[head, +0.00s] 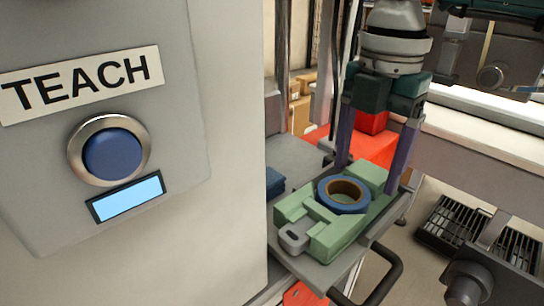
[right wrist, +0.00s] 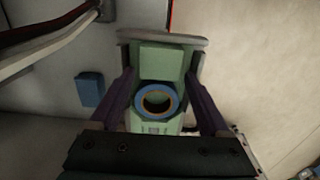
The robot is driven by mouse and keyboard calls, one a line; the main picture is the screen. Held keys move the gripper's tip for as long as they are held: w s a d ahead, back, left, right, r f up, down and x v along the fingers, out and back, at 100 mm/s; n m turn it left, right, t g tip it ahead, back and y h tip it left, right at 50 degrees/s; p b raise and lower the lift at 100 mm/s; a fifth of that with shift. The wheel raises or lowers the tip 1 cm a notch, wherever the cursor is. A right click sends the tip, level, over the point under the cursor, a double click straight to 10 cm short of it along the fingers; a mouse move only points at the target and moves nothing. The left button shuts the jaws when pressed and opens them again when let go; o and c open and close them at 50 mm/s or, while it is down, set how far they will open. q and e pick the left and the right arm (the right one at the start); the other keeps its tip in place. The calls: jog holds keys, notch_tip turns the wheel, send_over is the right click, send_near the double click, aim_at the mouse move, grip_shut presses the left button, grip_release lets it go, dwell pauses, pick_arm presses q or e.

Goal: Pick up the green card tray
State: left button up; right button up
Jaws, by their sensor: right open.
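The green card tray (head: 325,238) sits on a grey shelf in the head view, with a blue tape reel (head: 343,194) lying in it. A grey tab with a slot (head: 294,236) shows at the tray's near end. My right gripper (head: 368,178) points down over the tray, its two purple fingers apart, one on each side of it. In the right wrist view the tray (right wrist: 162,62) and the reel (right wrist: 156,100) lie between the open fingers (right wrist: 164,118). I cannot tell whether the fingers touch the tray. My left gripper is not in view.
A grey cabinet with a TEACH label (head: 80,84) and a blue button (head: 112,154) fills the left. The grey shelf (head: 300,158) has a black handle (head: 385,276) at its near right. A small blue block (right wrist: 89,89) lies left of the tray. A black grate (head: 470,232) is at right.

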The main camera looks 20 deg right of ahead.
jog(key=shift+f, duration=0.55)
jog(key=shift+c, duration=0.2)
jog(key=shift+r, duration=0.1)
grip_shut()
